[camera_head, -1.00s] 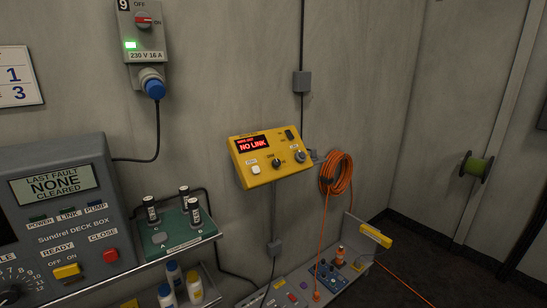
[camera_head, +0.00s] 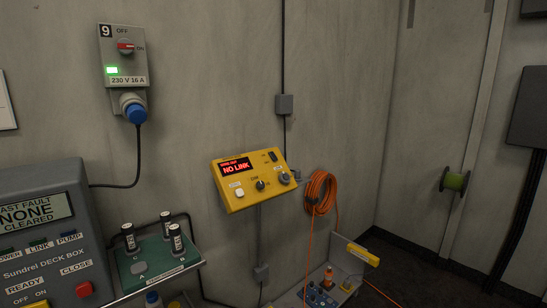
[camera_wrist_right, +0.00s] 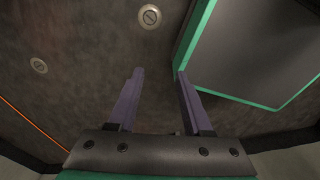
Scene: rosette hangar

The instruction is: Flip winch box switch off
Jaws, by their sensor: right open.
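The yellow winch box (camera_head: 250,180) is mounted on the wall near the middle of the head view. Its red display reads NO LINK. On its face are a white button (camera_head: 239,193), a dark knob (camera_head: 261,185), a round connector or knob at the lower right, and a small dark switch (camera_head: 272,156) at the upper right; the switch position is too small to tell. My right gripper (camera_wrist_right: 160,75) shows in the right wrist view, open and empty, away from the winch box. My left gripper is not in view.
A wall isolator (camera_head: 125,55) with a green light hangs at upper left. The grey deck box (camera_head: 45,235) and a green battery shelf (camera_head: 160,262) stand lower left. A coiled orange cable (camera_head: 320,192) hangs right of the winch box.

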